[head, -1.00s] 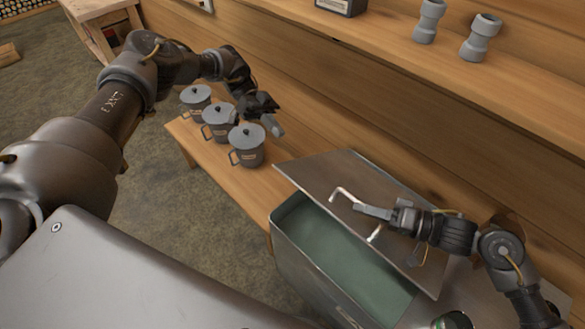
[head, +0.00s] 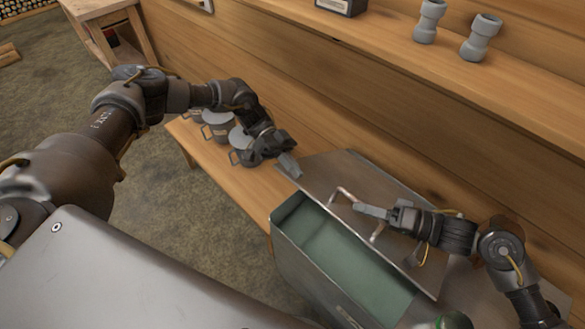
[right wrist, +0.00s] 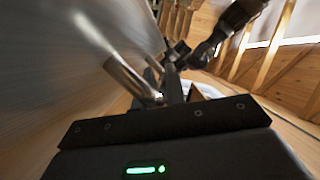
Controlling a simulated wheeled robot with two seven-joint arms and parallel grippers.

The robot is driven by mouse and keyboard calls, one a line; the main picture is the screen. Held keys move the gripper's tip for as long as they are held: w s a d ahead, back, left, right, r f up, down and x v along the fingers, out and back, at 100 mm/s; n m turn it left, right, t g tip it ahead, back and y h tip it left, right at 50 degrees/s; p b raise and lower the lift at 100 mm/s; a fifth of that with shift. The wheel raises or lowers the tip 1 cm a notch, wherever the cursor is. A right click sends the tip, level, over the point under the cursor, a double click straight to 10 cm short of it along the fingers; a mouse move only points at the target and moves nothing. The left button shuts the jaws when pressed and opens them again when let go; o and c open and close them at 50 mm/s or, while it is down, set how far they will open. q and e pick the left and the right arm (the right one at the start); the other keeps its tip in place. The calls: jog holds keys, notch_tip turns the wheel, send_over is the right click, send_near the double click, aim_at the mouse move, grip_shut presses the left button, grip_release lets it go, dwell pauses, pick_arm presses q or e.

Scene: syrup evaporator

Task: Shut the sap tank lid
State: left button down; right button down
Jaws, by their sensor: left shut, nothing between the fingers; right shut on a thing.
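The sap tank (head: 340,302) is a grey metal box with a greenish inside, in the lower middle of the head view. Its metal lid (head: 320,171) is hinged toward the wall and stands tilted, leaving the front of the opening uncovered. My right gripper (head: 362,209) is shut on the lid handle (head: 341,193), a bright bar on the lid's top. The handle (right wrist: 132,80) also shows at the gripper fingers (right wrist: 172,88) in the right wrist view. My left gripper (head: 290,166) is shut and empty by the lid's left corner; whether it touches is unclear.
Several lidded grey pots (head: 217,124) stand on the wooden bench (head: 203,164) left of the tank, partly behind my left arm. A wooden shelf (head: 400,42) with grey fittings (head: 479,38) runs along the wall above.

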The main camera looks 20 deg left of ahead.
aim_at(282, 170)
pick_arm(q)
jog(key=shift+s+f, duration=0.1)
jog(key=shift+f, duration=0.1)
jog(key=shift+s+a+f, duration=0.2)
jog(key=shift+s+f, duration=0.1)
jog(key=shift+f, duration=0.25)
jog(key=shift+s+a+f, duration=0.15)
jog(key=shift+s+f, duration=0.15)
jog(key=shift+f, duration=0.2)
pick_arm(e)
jog(key=shift+w, duration=0.1)
pick_arm(q)
jog(key=shift+s+a+f, duration=0.1)
jog(key=shift+f, duration=0.2)
pick_arm(e)
jog(key=shift+w+r, duration=0.2)
jog(key=shift+r, duration=0.05)
jog(key=c, duration=1.5)
grip_release()
pick_arm(q)
jog(key=shift+r, duration=0.2)
pick_arm(e)
jog(key=shift+o, duration=0.2)
jog(key=shift+s+a+f, duration=0.1)
jog(key=shift+s+f, duration=0.05)
jog(key=shift+s, duration=0.05)
